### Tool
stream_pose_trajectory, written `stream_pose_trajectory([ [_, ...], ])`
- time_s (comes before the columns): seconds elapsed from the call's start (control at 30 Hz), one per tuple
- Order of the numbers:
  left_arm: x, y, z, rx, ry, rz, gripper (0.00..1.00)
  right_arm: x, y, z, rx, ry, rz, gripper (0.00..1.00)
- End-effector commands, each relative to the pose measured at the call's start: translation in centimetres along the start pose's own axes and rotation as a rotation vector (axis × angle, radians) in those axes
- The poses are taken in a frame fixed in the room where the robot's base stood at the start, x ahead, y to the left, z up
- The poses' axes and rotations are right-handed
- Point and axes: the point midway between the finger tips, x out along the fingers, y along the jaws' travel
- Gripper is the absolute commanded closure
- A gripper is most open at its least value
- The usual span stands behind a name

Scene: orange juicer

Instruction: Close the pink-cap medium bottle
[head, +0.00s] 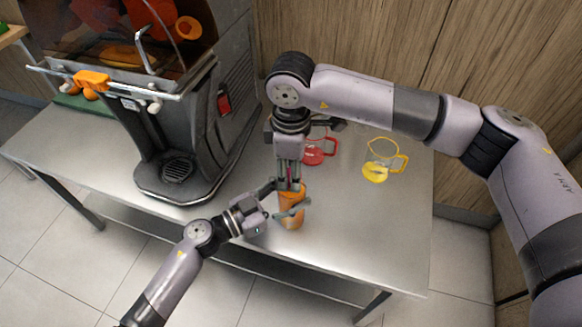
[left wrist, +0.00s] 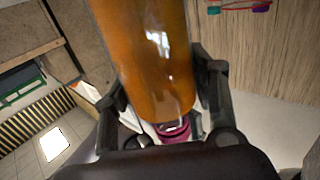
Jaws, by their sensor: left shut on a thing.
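An orange juice-filled bottle (head: 291,218) stands upright near the front edge of the steel table. My left gripper (head: 290,199) is shut around the bottle's side from the left. In the left wrist view the bottle (left wrist: 155,60) fills the middle, between the dark fingers of my left gripper (left wrist: 162,85). A pink cap (left wrist: 176,131) shows at the end of the bottle there; whether it is seated is unclear. My right gripper (head: 290,184) points straight down over the bottle's top, its fingers beside a small pink patch. Whether they grip it is hard to see.
A big dark juicer machine (head: 180,120) stands on the table (head: 350,225) at the left. A red-handled jug (head: 318,150) stands behind my right gripper, and a yellow-handled jug (head: 381,165) to its right.

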Motion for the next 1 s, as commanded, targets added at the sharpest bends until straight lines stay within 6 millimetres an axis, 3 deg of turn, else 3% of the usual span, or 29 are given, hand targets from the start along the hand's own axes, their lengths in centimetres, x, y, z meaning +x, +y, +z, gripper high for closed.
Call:
stream_pose_trajectory([
  [0.37,0.0,0.0,0.0,-0.001,-0.001,0.001,1.0,-0.1,0.0,0.0,-0.001,0.0,0.0,0.48],
  [0.7,0.0,0.1,0.1,-0.001,-0.001,0.001,1.0,-4.0,0.1,0.0,-0.001,0.0,0.0,0.48],
  [1.0,0.0,0.1,0.1,-0.001,-0.001,0.001,1.0,-4.5,0.1,0.0,-0.001,0.0,0.0,0.48],
])
